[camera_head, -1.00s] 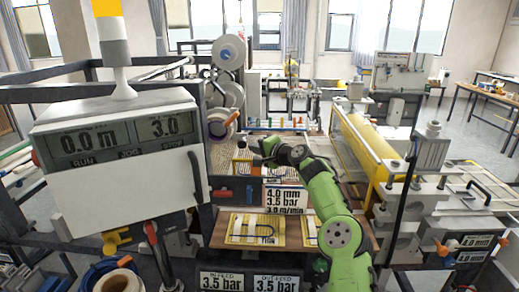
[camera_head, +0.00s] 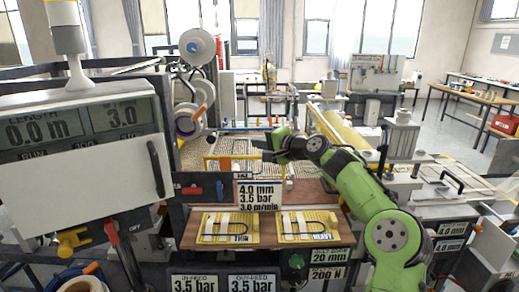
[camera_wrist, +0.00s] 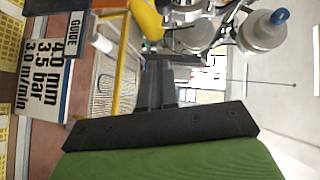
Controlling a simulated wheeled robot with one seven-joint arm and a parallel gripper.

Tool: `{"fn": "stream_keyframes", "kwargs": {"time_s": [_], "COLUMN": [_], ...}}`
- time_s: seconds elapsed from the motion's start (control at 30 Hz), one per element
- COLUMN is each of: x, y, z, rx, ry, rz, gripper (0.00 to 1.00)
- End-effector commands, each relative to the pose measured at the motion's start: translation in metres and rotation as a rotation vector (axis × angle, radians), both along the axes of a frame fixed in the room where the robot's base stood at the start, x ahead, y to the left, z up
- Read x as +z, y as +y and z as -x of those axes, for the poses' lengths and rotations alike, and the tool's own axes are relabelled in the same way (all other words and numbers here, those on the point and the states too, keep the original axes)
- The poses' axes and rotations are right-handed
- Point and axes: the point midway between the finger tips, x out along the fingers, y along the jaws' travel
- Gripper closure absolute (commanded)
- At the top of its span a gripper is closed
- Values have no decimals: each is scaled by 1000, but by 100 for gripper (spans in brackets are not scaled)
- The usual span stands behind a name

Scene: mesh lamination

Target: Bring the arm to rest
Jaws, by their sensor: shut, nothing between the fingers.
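My green arm (camera_head: 365,195) reaches in from the lower right in the head view, bent over the machine. Its dark gripper (camera_head: 264,145) is at the far end, pointing left above the mesh bed (camera_head: 235,147), behind the yellow frame. In the wrist view the dark gripper fingers (camera_wrist: 157,85) are together with nothing visible between them. They hang clear of the surfaces around them, as far as I can tell.
A wooden shelf (camera_head: 190,238) with two yellow boards (camera_head: 222,229) lies in front. A control panel (camera_head: 85,170) stands at left, white rolls (camera_head: 197,47) behind it. Open floor shows at far right.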

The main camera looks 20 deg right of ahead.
Motion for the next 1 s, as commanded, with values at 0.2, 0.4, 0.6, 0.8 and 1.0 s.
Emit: {"fn": "stream_keyframes", "kwargs": {"time_s": [0.2, 0.4, 0.6, 0.8, 1.0], "x": [2, -16, -59, -79, -87], "y": [4, 92, 185, 202, 183], "z": [3, 20, 93, 192, 302], "rx": [9, 151, 340, 420, 446], "ry": [2, 94, 261, 393, 479], "rz": [8, 251, 698, 1050, 1247], "gripper": [100, 100, 100, 100, 100]}}
